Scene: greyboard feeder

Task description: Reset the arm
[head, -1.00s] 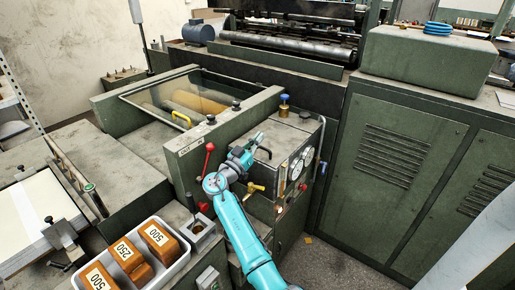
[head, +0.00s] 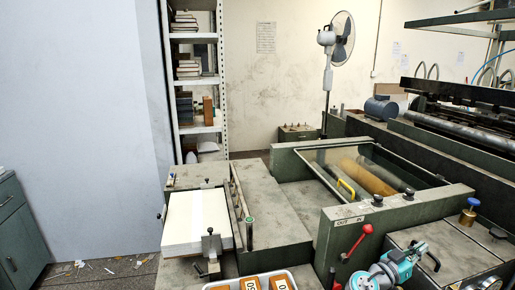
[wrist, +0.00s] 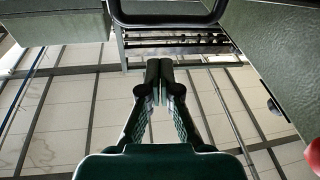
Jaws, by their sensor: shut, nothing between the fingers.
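My gripper (head: 418,249) shows at the lower right of the head view, at the end of my turquoise arm, above the green feeder housing beside the red-knobbed lever (head: 358,241). In the wrist view my gripper (wrist: 160,72) has its two dark fingers together at the tips with nothing between them. The rest of my arm runs out of the bottom of the head view.
A dark handle bar (wrist: 168,20) crosses the top of the wrist view, beyond the fingertips. A white paper stack (head: 196,218) lies left of the feeder. A tray (head: 228,287) of orange weights is cut off at the bottom. A fan (head: 328,65) stands behind.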

